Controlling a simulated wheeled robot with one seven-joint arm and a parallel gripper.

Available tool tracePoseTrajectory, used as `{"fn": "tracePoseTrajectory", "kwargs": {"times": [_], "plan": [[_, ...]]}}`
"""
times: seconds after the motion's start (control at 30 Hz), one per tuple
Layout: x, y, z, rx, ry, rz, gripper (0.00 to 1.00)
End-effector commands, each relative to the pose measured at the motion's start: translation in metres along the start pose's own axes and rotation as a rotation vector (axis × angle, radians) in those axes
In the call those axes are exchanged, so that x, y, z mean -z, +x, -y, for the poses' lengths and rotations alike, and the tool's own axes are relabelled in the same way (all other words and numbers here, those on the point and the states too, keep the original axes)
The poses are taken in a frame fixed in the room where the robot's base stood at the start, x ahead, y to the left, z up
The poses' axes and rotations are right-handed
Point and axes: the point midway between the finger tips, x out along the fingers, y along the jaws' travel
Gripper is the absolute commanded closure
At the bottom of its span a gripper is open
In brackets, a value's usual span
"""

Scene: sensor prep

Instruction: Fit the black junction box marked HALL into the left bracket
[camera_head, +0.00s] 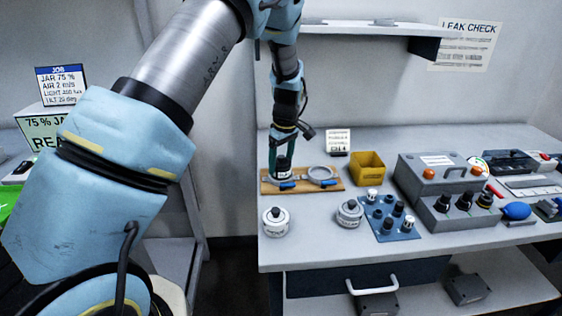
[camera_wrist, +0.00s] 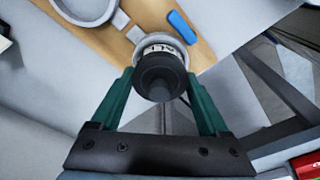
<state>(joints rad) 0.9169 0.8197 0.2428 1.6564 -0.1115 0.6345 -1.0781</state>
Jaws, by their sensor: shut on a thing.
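My gripper (camera_head: 283,153) is shut on the black junction box (camera_head: 282,166), upright at the left end of the wooden board (camera_head: 303,188). In the wrist view my gripper's green fingers (camera_wrist: 160,98) stand either side of the box (camera_wrist: 160,76); its white label is partly readable, ending in "ALL". The left bracket (camera_wrist: 188,42) is a grey ring, mostly hidden by the box, with a blue lever (camera_wrist: 182,27) beside it. The box is at this ring; I cannot tell how deep it sits. The right bracket (camera_head: 322,173) is an empty ring.
Two grey-white round units (camera_head: 275,221) and (camera_head: 349,213) stand in front of the board. A blue plate with several knobs (camera_head: 403,234), a yellow bin (camera_head: 368,167) and a grey control box (camera_head: 440,183) are to the right.

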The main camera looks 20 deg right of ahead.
Motion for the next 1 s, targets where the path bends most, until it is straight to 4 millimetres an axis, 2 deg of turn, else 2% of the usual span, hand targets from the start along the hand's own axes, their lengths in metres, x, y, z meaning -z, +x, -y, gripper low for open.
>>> {"fn": "tracePoseTrajectory", "kwargs": {"times": [0.83,0.87,1.0], "plan": [[-0.0008,0.0075,-0.0002,-0.001,0.000,0.000,0.62],[-0.0008,0.0075,-0.0001,-0.001,0.000,0.000,0.18],[-0.0009,0.0075,-0.0001,0.000,0.000,0.000,0.03]]}}
